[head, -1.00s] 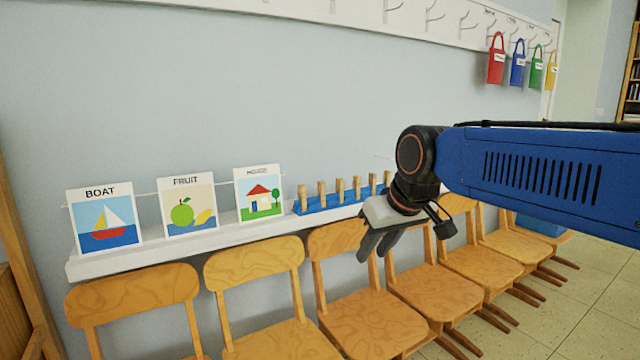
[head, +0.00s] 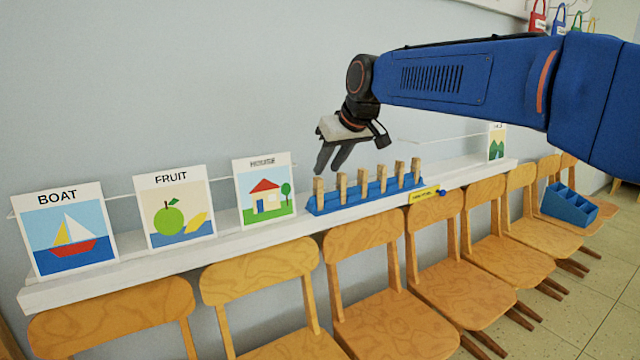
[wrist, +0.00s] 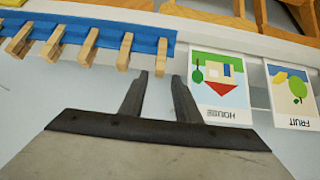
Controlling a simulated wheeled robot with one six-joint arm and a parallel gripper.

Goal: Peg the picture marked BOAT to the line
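The BOAT picture (head: 66,230), a sailboat on blue water, stands upright on the white ledge (head: 150,262) at the far left of the head view. The thin white line (head: 226,176) runs behind the pictures. Wooden pegs (head: 342,187) stand in a row in a blue rack (head: 372,196) on the ledge; they also show in the wrist view (wrist: 88,46). My gripper (head: 332,168) is open and empty, above and behind the rack's left end, well to the right of BOAT. In the wrist view its fingers (wrist: 158,78) are apart with nothing between them.
The FRUIT picture (head: 175,208) and HOUSE picture (head: 265,190) stand between BOAT and the rack. Another picture (head: 497,143) is at the ledge's right end. Wooden chairs (head: 375,270) line the front of the ledge. A blue caddy (head: 568,204) sits on a chair at right.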

